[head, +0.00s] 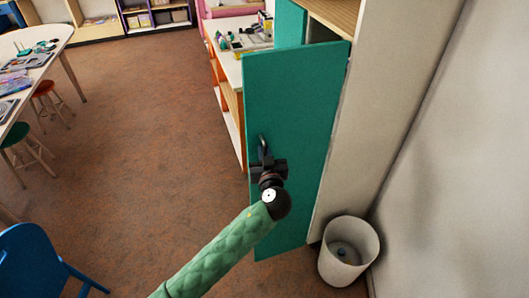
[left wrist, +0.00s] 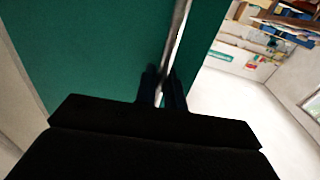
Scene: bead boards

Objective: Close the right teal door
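The right teal door (head: 300,110) stands swung open from the cabinet (head: 385,90), its face toward me. My left gripper (head: 264,160) is at this handle, reaching in from below with my green-sleeved arm. In the left wrist view, a thin pale handle bar (left wrist: 178,40) runs between the two dark fingers (left wrist: 162,88), which look closed around it. The teal door (left wrist: 95,50) fills the left of that view. My right gripper is not in view.
Another teal door panel (head: 290,24) stands behind the open door. A white waste bin (head: 349,255) is on the floor right of the door's bottom, by the wall. A low shelf unit (head: 226,90) stands behind on the left. The brown floor (head: 150,120) left of the door is clear.

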